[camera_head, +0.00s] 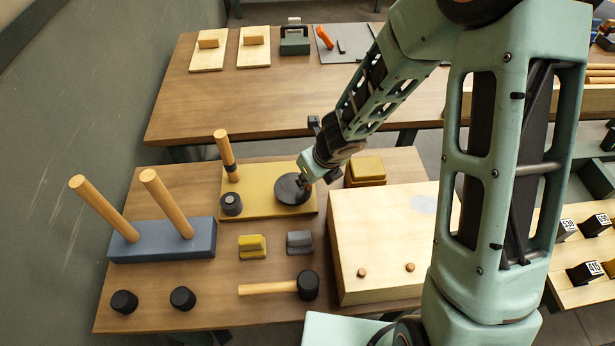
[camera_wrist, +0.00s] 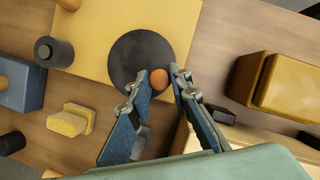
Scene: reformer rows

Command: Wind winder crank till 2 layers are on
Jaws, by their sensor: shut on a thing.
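The winder has a mustard-yellow base board (camera_head: 262,209) on the near table. Its crank is a flat black disc (camera_head: 291,190), also in the wrist view (camera_wrist: 130,58), with a round orange-brown knob (camera_wrist: 159,79) near its edge. My gripper (camera_head: 303,182) is at the disc's right side. In the wrist view my gripper's fingertips (camera_wrist: 164,80) are on both sides of the knob, shut on it. The number of layers cannot be told.
A blue-grey block with two wooden pegs (camera_head: 160,240) is at left. A yellow block (camera_head: 252,246), grey block (camera_head: 299,242) and mallet (camera_head: 307,285) lie in front. A yellow box (camera_head: 366,170) and pale wooden box (camera_head: 385,240) stand close on the right.

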